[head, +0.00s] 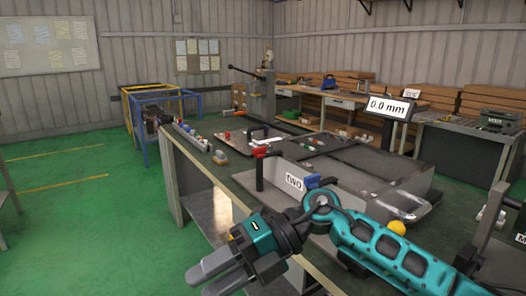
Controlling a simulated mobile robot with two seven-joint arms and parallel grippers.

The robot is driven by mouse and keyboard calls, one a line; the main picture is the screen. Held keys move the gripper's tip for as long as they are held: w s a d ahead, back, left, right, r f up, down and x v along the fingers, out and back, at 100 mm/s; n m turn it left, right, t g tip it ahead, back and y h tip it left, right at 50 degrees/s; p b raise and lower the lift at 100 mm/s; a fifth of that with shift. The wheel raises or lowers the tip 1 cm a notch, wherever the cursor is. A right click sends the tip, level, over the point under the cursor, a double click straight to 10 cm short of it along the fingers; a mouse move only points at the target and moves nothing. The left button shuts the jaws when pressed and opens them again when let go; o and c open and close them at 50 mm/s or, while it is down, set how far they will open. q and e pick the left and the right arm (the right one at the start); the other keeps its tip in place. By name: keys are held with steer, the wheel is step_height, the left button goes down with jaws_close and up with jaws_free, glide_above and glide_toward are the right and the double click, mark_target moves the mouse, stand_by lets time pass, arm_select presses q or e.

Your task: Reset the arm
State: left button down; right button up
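My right arm (385,243) is teal and dark grey. It comes in from the lower right and lies across the front of the workbench (180,150). My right gripper (215,274) is at the bottom, left of the bench's front edge and over the green floor. Its two grey fingers point left and lie close together; I cannot tell if there is a gap between them. No object shows in it. My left arm and gripper are not in view.
The bench carries a grey fixture (385,165) with a "TWO" label (294,182), red and blue handles, and a "0.0 mm" display (388,106). A yellow knob (397,227) sits right beside my arm. A blue and yellow frame (150,105) stands behind. The floor (80,230) at left is clear.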

steer(key=w+d+f+m+t, duration=0.2)
steer(key=d+m+t, duration=0.1)
steer(key=m+t, duration=0.5)
steer(key=w+d+f+m+t+p, duration=0.1)
steer(key=w+d+f+m+t, duration=0.2)
steer(key=m+t, duration=0.6)
steer(key=d+f+m+t, duration=0.2)
steer(key=d+m+t, duration=0.25)
steer(key=m, duration=0.65)
steer(key=s+d+f+m+g+h, duration=0.2)
steer(key=s+d+f+m+h, duration=0.3)
steer(key=f, duration=0.6)
steer(key=s+d+f+m+g+h, duration=0.3)
steer(key=s+d+f+m+h, duration=0.2)
steer(key=s+d+f, duration=0.4)
step_height(320, 180, down, 2)
steer(key=shift+s+d+f+m+h+p, duration=0.1)
steer(key=shift+s+d+m+h+p, duration=0.1)
steer(key=shift+m+h+p, duration=0.1)
